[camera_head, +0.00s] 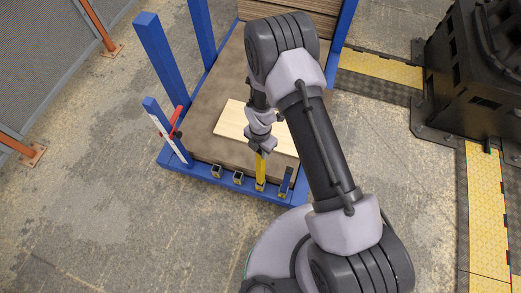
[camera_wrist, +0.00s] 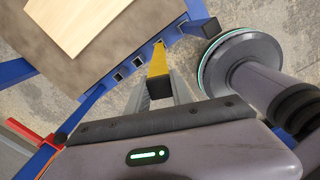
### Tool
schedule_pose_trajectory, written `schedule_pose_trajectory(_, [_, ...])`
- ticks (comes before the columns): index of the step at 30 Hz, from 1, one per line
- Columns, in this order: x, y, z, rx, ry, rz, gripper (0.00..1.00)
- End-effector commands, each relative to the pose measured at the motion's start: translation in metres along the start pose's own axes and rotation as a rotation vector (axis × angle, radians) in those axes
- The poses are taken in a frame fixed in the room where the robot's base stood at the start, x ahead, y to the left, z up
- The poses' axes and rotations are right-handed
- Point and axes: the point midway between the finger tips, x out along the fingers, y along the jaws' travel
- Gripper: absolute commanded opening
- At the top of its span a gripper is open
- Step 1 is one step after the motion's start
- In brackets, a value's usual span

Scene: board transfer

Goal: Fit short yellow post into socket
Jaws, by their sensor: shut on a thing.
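The short yellow post (camera_head: 261,172) is upright below my gripper (camera_head: 262,149), which is shut on its upper part. In the wrist view the yellow post (camera_wrist: 158,62) runs away from the camera, with a black end near the fingers of my gripper (camera_wrist: 160,92). Its far end is at the blue front rail of the rack, in line with the row of small square sockets. I cannot tell whether it is inside a socket or just above one. Two open sockets, one (camera_head: 217,171) and another (camera_head: 238,177), sit left of the post.
The blue rack (camera_head: 180,165) has tall corner posts and a brown deck (camera_head: 205,110) bearing a pale board (camera_head: 232,120). A short blue post (camera_head: 285,182) stands right of the yellow one. A red clamp-like part (camera_head: 175,122) is at left. Dark machinery (camera_head: 470,70) stands far right.

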Motion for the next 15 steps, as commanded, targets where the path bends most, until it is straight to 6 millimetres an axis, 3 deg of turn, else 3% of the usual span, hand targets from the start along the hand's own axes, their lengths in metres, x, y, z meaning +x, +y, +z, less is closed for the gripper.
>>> schedule_pose_trajectory(9, [0.0077,0.0002,0.0001,0.0,0.0,0.001,0.0])
schedule_pose_trajectory(10, [0.0076,0.0001,0.0,0.0,0.0,0.0,0.31])
schedule_pose_trajectory(13, [0.0074,0.0001,0.0,0.0,0.0,0.0,0.49])
schedule_pose_trajectory(15, [0.0074,0.0,0.0,0.0,0.0,0.0,0.49])
